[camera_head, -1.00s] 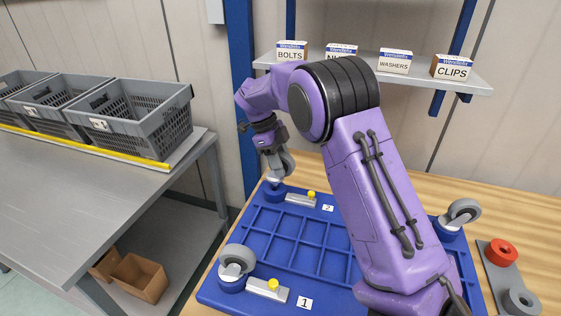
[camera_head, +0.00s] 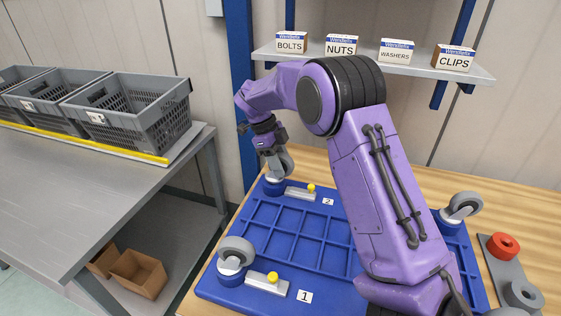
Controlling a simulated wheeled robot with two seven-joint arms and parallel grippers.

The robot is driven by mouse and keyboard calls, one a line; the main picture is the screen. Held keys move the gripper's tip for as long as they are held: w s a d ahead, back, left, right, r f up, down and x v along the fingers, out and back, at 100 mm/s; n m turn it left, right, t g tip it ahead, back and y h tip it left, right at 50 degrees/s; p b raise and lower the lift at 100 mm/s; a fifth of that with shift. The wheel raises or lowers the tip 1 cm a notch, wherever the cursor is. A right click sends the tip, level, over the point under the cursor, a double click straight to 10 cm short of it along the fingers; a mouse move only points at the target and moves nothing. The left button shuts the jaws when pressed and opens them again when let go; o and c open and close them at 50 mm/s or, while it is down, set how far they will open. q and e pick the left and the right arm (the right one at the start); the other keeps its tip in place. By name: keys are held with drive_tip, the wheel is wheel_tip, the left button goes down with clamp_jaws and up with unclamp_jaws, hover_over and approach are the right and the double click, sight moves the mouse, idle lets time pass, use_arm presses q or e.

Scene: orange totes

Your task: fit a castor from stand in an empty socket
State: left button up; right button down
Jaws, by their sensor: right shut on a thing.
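My right gripper (camera_head: 275,152) is shut on a castor (camera_head: 285,164) with a grey wheel. It holds the castor over the blue socket (camera_head: 272,188) at the far left corner of the blue tray (camera_head: 305,257), beside label 2. The castor's lower end is at or just above the socket; I cannot tell if it is inside. Other castors sit in the near left socket (camera_head: 231,279) beside label 1 and at the right of the tray (camera_head: 463,205). The grey stand (camera_head: 493,259) at the right holds a red piece (camera_head: 504,246) and a grey piece (camera_head: 522,294). My left gripper is out of view.
Silver clamps with yellow knobs stand beside the far left (camera_head: 300,193) and near left (camera_head: 267,285) sockets. My right arm crosses the tray and hides part of it. A shelf (camera_head: 425,69) with boxes is behind. Grey crates (camera_head: 130,118) stand on a left table (camera_head: 60,190).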

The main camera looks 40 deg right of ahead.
drive_tip(key=shift+f, duration=0.25)
drive_tip(key=shift+w+f, duration=0.1)
drive_tip(key=shift+f, duration=0.15)
idle(1.1)
drive_tip(key=c, duration=0.5)
unclamp_jaws()
drive_tip(key=v, duration=1)
drive_tip(key=shift+w+a+r+p, duration=0.1)
drive_tip(key=shift+r+p, duration=0.1)
drive_tip(key=shift+p, duration=0.2)
